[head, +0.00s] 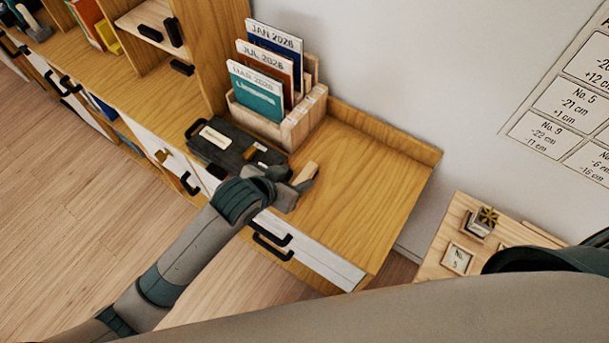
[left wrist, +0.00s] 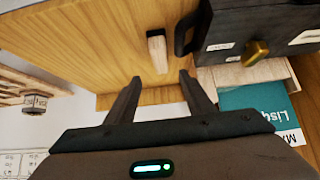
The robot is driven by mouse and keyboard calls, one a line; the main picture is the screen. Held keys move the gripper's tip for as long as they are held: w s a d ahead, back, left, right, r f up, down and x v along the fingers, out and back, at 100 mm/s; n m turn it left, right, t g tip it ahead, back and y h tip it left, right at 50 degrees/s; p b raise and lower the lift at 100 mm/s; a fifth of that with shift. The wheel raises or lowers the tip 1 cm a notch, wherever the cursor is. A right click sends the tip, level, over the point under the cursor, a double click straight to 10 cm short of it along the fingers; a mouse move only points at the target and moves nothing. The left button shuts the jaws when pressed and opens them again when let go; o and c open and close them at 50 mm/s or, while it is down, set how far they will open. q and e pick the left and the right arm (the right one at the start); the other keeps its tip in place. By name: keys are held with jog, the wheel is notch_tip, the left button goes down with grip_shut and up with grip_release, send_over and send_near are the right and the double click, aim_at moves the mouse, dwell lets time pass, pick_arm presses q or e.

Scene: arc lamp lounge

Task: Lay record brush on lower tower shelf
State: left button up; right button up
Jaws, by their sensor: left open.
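A small light-wood block, which looks like the record brush (head: 306,173), is on the wooden cabinet top (head: 372,180), beside the dark case. It also shows in the left wrist view (left wrist: 157,52), just beyond my fingertips. My left gripper (head: 297,187) is open, with its two fingers (left wrist: 161,82) apart and nothing between them. In the head view the gripper partly covers the near end of the block. The shelf tower (head: 215,45) stands at the upper left, only partly in view. Which board is its lower shelf is unclear. My right gripper is not in view.
A dark case (head: 232,150) with a handle lies left of the block. Behind it, a wooden holder (head: 290,125) carries calendar-like folders. A raised back edge borders the cabinet top, whose right part is clear. Small black objects (head: 181,67) are by the tower.

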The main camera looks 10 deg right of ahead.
aim_at(309, 168)
pick_arm(q)
jog(key=shift+p+x, duration=0.5)
jog(key=shift+x, duration=2.15)
jog(key=shift+w+d+f+p, duration=0.45)
jog(key=shift+w+p, duration=0.2)
jog(key=shift+p, duration=0.05)
jog(key=shift+p+x, duration=0.5)
jog(key=shift+x, duration=1.25)
jog(key=shift+c, duration=0.2)
grip_shut()
jog(key=shift+r, duration=0.15)
